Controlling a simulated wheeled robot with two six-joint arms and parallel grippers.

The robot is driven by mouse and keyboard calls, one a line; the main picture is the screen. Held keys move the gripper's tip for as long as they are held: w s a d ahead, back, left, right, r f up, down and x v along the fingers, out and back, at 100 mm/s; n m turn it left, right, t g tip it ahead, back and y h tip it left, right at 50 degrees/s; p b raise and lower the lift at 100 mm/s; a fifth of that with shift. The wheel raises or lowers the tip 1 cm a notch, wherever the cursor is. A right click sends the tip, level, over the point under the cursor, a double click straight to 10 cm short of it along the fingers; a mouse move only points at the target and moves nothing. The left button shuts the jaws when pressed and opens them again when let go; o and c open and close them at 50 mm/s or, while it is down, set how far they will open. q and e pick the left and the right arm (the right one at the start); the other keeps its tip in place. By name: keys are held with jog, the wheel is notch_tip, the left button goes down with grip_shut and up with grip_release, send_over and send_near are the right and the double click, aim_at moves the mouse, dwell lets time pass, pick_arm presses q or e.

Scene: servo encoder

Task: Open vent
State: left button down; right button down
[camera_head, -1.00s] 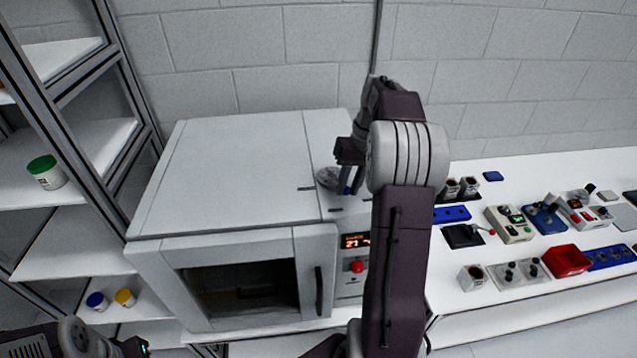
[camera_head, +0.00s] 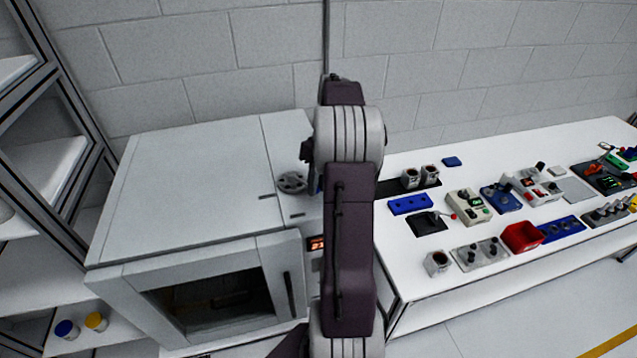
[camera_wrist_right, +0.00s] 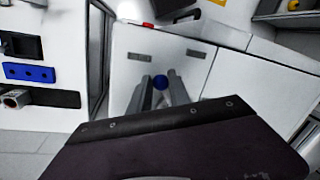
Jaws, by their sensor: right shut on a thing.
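The round grey vent disc (camera_head: 292,182) lies on the top right strip of the white oven (camera_head: 200,185) in the head view. My right arm stands in front of the oven's right side and hides most of its gripper. In the right wrist view the two grey fingers of my right gripper (camera_wrist_right: 160,86) are shut on a small round blue piece (camera_wrist_right: 160,82) over the white oven top. In the head view a sliver of blue shows just right of the vent disc, beside my arm. Whether the blue piece is joined to the vent cannot be told. My left gripper is out of view.
A white bench (camera_head: 410,290) right of the oven holds a blue block (camera_head: 410,204), a red bin (camera_head: 521,237) and several control boxes. A metal-framed shelf (camera_head: 70,150) stands at the left. The brick wall is behind. The oven top left of the vent is clear.

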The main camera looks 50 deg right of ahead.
jog(key=shift+w, duration=0.1)
jog(key=c, duration=1.4)
grip_release()
jog(key=shift+o, duration=0.8)
jog(key=shift+w, duration=0.1)
jog(key=shift+w+f, duration=0.15)
jog(key=shift+w, duration=0.1)
jog(key=shift+s+d+r, duration=0.1)
jog(key=shift+d+r, duration=0.05)
jog(key=shift+r, duration=0.15)
pick_arm(q)
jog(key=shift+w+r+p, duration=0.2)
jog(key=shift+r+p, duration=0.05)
jog(key=shift+p, duration=0.1)
pick_arm(e)
notch_tip(320, 180, up, 8)
jog(key=d, duration=0.1)
jog(key=shift+d+r, duration=0.15)
jog(key=shift+d, duration=0.15)
